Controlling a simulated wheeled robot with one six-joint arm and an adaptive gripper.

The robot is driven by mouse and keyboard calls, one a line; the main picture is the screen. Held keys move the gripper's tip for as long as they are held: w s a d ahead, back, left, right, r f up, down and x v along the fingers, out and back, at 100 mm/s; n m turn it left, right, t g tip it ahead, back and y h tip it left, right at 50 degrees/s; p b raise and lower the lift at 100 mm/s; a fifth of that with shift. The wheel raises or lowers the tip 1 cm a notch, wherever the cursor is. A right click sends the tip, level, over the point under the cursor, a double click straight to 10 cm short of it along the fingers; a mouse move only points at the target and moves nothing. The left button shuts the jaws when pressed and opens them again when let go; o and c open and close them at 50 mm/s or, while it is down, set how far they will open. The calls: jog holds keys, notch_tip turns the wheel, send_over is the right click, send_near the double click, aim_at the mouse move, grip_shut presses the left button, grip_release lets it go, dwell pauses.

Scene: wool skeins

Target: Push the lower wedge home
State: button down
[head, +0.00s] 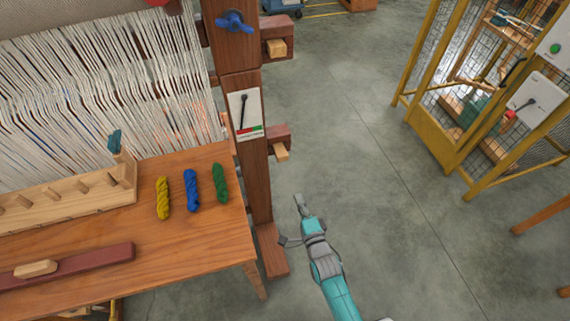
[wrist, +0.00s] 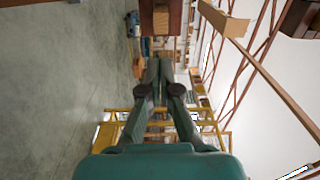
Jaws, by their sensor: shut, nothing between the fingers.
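The lower wedge (head: 281,151) is a pale wooden piece sticking out of the lower dark red-brown tenon (head: 277,136) on the right side of the loom post (head: 254,165). My gripper (head: 300,199) is below and slightly right of it in the head view, apart from it. In the wrist view my gripper's fingertips (wrist: 159,66) are together, with nothing between them. A pale block against dark wood shows beyond them at the top of the wrist view; I cannot tell whether it is the lower wedge.
An upper wedge (head: 277,47) sits in a higher tenon. The table (head: 180,250) left of the post holds yellow, blue and green skeins (head: 221,183). A yellow mesh cage (head: 430,140) stands at right. The floor (head: 365,150) between is clear.

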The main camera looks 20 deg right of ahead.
aim_at(284, 159)
jog(key=shift+w, duration=0.35)
jog(key=shift+w, duration=0.1)
jog(key=w, duration=1.3)
jog(key=shift+w, duration=0.4)
jog(key=shift+w, duration=0.1)
jog(key=shift+w+r, duration=0.1)
jog(key=shift+w, duration=1.7)
